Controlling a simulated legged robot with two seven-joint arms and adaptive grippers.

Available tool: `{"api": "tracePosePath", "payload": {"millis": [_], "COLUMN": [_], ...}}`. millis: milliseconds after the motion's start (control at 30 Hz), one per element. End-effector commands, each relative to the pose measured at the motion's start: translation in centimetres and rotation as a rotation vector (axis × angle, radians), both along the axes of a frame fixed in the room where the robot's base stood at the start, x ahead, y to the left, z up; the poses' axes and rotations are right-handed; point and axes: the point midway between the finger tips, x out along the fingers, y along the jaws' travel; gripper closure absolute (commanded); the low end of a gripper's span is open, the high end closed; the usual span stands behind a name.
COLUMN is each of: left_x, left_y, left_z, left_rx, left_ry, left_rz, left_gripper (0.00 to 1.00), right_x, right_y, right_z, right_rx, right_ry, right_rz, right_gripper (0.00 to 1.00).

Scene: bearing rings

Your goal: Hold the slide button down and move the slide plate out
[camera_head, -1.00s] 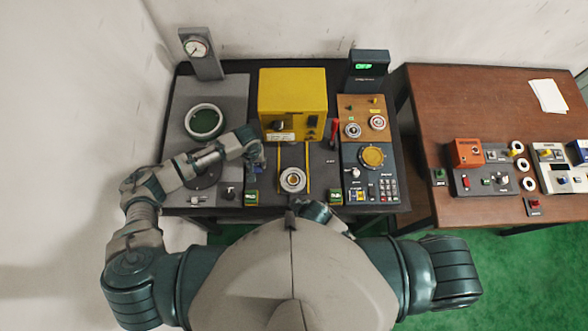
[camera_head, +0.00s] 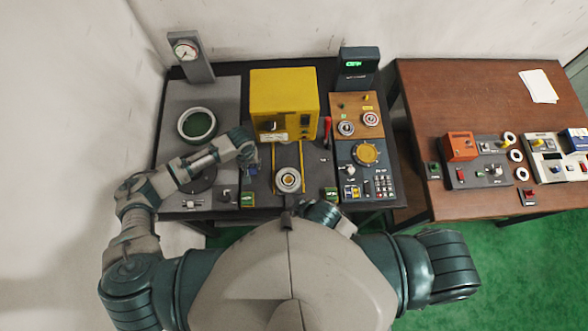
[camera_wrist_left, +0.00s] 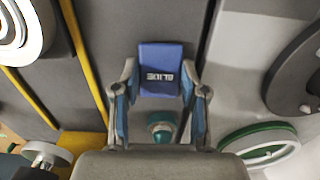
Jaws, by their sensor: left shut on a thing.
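My left gripper (camera_head: 250,165) is over the table, left of the yellow rails, pointing down. A teal round knob-like part (camera_wrist_left: 162,127) shows between the fingers, nearer the palm. The slide area lies between two yellow rails (camera_head: 302,165) in front of the yellow machine (camera_head: 284,103). A pale bearing ring (camera_head: 289,180) sits between the rails. The slide plate's own outline is too small to tell.
A round green-bottomed dish (camera_head: 198,124) and a dial gauge (camera_head: 186,50) stand at the left. A control panel (camera_head: 367,173) is right of the rails. Small green boxes (camera_head: 330,194) stand near the front edge. A brown table (camera_head: 430,95) is farther right.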

Motion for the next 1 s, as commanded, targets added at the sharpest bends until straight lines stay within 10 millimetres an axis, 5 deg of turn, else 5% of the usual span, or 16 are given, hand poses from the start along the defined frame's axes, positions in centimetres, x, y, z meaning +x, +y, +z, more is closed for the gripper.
{"api": "tracePosePath", "payload": {"millis": [300,333,433,767,1000], "left_x": [0.0,0.0,0.0,0.1,0.1], "left_y": [0.1,0.1,0.1,0.0,0.0], "left_z": [0.0,0.0,0.0,0.2,3.7], "left_rx": [0.002,0.002,0.002,0.000,-0.002], "left_ry": [0.001,0.001,0.000,0.000,-0.002], "left_rz": [0.000,0.000,0.000,0.000,-0.001], "left_gripper": [0.90,0.52,0.28,0.28,0.28], "right_x": [-0.2,-0.2,-0.1,-0.1,-0.1], "right_y": [-0.2,-0.2,-0.2,-0.2,-0.2], "right_z": [0.5,0.5,0.5,0.5,0.5], "right_rx": [0.000,0.000,0.000,0.000,0.000], "right_ry": [0.000,0.000,0.000,0.000,0.000], "right_rz": [0.000,0.000,0.000,0.000,0.000], "right_gripper": [0.51,0.51,0.51,0.51,0.51]}}
